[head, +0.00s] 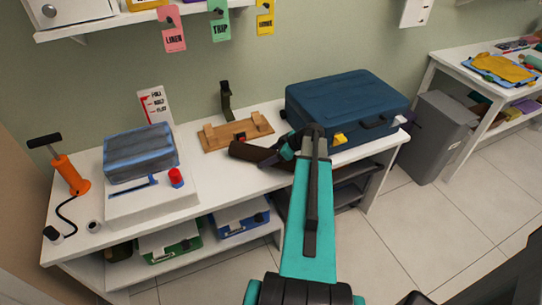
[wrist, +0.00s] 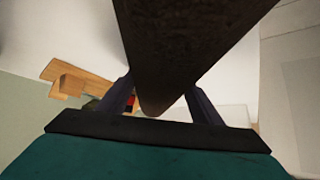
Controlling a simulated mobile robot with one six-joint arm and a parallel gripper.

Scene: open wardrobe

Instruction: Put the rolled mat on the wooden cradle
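The rolled mat (head: 252,153) is a dark brown roll on or just above the white table, in front of the wooden cradle. The wooden cradle (head: 236,134) is a light board with raised blocks, at the table's back; part of it shows at the left in the wrist view (wrist: 70,82). My gripper (head: 285,149) is at the mat's right part, with fingers on either side of the mat (wrist: 185,45) in the wrist view. It looks shut on the mat. My arm hides part of this area, and I cannot tell whether the mat touches the table.
A blue suitcase (head: 345,105) stands close right of my gripper. A dark upright bracket (head: 226,98) stands behind the cradle. On the left are a white scale (head: 150,203) with a grey-blue bundle (head: 140,155), a red-capped item (head: 176,177) and an orange pump (head: 70,175).

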